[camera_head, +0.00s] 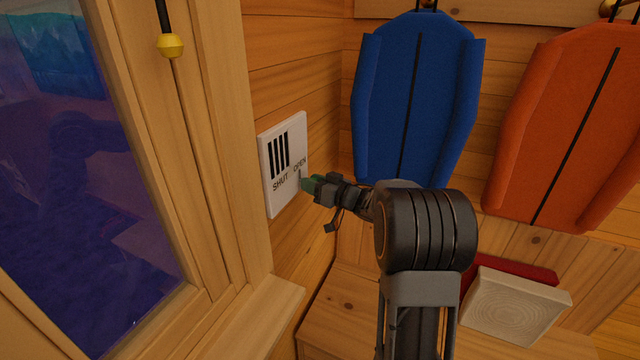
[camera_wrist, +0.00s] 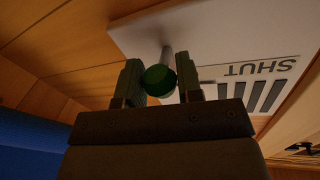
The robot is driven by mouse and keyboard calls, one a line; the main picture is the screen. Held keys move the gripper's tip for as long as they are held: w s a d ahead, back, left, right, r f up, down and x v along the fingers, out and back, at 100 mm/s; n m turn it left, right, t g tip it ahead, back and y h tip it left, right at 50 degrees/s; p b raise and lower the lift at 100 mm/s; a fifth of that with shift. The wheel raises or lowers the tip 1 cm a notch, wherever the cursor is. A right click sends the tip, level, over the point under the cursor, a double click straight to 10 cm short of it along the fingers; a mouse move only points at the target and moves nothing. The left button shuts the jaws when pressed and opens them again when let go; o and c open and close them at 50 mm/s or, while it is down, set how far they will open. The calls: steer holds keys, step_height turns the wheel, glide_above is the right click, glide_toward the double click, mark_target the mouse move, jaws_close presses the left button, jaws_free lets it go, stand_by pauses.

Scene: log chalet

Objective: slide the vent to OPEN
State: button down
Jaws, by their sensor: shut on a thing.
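The white vent plate (camera_head: 285,190) is on the wooden wall beside the window, with several dark slots above the words SHUT at left and OPEN at right. My gripper (camera_head: 309,184) is at the plate's right edge, just below OPEN. In the wrist view the plate (camera_wrist: 205,35) appears turned over, with SHUT to the right. There my gripper (camera_wrist: 159,83) has its two green fingers on either side of a round green knob (camera_wrist: 160,79) on a pale stem and is shut on it. In the head view the knob cannot be told apart from the fingertips.
The window frame (camera_head: 225,150) stands close at left, with a yellow-ended cord pull (camera_head: 170,45) hanging by it. A wooden bench (camera_head: 345,300) with a white block (camera_head: 515,303) lies below.

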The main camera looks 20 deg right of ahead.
steer(key=shift+a, duration=0.1)
steer(key=c, duration=0.8)
jaws_free()
steer(key=b+v, duration=0.1)
steer(key=v, duration=1.2)
steer(key=shift+s+d+b, duration=0.25)
steer(key=shift+s+b, duration=0.1)
